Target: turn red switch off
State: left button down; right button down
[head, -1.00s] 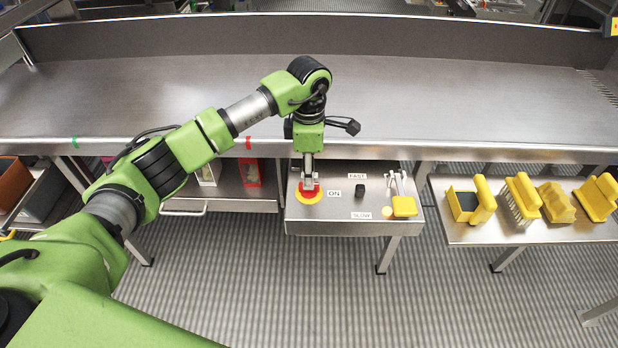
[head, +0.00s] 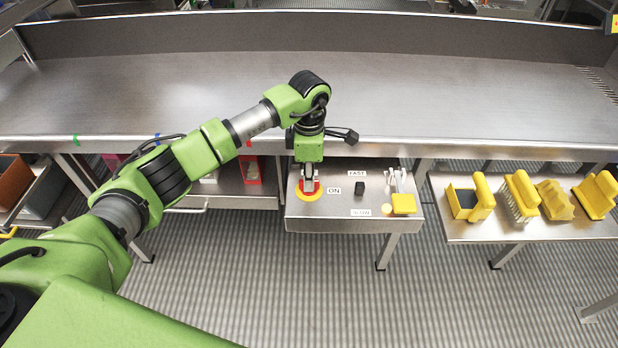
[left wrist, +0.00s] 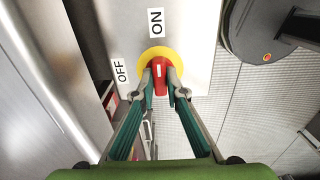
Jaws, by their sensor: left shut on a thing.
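The red switch (head: 309,188) sits on a round yellow base on the steel control panel (head: 340,207). It also shows in the left wrist view (left wrist: 159,76), where its white mark points toward the ON label (left wrist: 156,22). The OFF label (left wrist: 120,72) lies to its left there. My left gripper (head: 309,183) reaches down onto the switch from above. In the left wrist view its two fingers (left wrist: 160,88) stand on either side of the red handle, shut on it. My right gripper is not in view.
The panel also holds a black knob (head: 361,188) between FAST and SLOW labels and a yellow paddle (head: 403,204). A shelf at right (head: 515,233) carries several yellow tools. The long steel table (head: 440,105) behind is bare.

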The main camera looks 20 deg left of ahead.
pick_arm(q)
jog(key=shift+n, duration=0.3)
jog(key=n+b, duration=0.1)
jog(key=n, duration=0.2)
jog(key=shift+n, duration=0.3)
jog(key=n+b, duration=0.1)
jog(key=n, duration=0.9)
jog(key=shift+n, duration=1.8)
jog(key=shift+r, duration=0.1)
jog(key=c, duration=2)
grip_release()
jog(key=shift+c, duration=0.2)
